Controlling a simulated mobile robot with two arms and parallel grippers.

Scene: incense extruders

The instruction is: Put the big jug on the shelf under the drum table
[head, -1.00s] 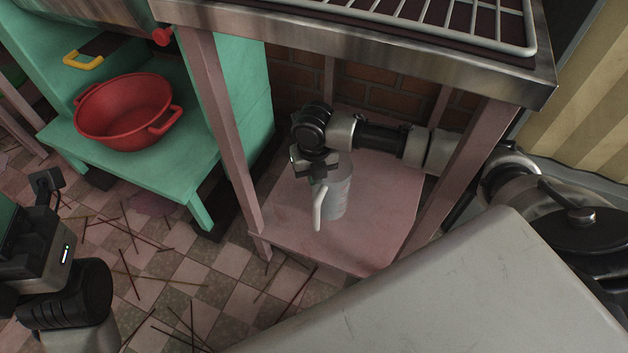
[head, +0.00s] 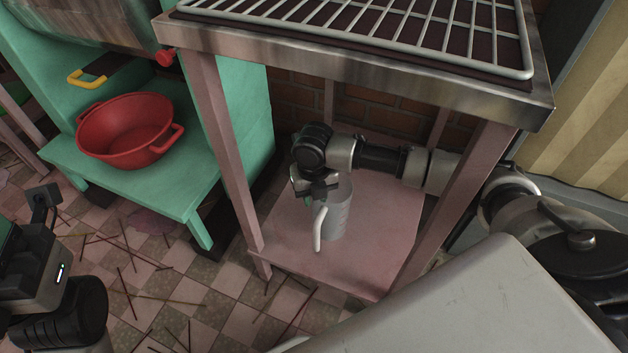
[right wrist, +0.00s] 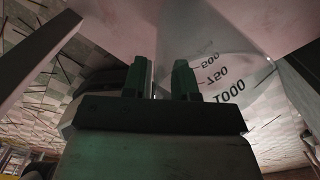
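The big jug (head: 337,214) is grey and translucent. It stands upright on the pink shelf (head: 374,262) under the drum table (head: 380,70), with its pale handle (head: 318,230) towards the front left. The right wrist view shows its wall with volume marks (right wrist: 215,75). My right gripper (head: 318,190) is at the jug's rim, by the top of the handle. Its two green fingers (right wrist: 160,78) stand apart in the right wrist view, with no clear grip on the handle. My left gripper (head: 42,198) is at the far left edge, away from the jug; its fingers are unclear.
The table's pink legs (head: 225,150) frame the shelf, and my right arm passes between them from the right. A wire rack (head: 380,35) lies on top. A red basin (head: 128,135) sits on a green stand (head: 165,188) to the left. Thin sticks litter the tiled floor.

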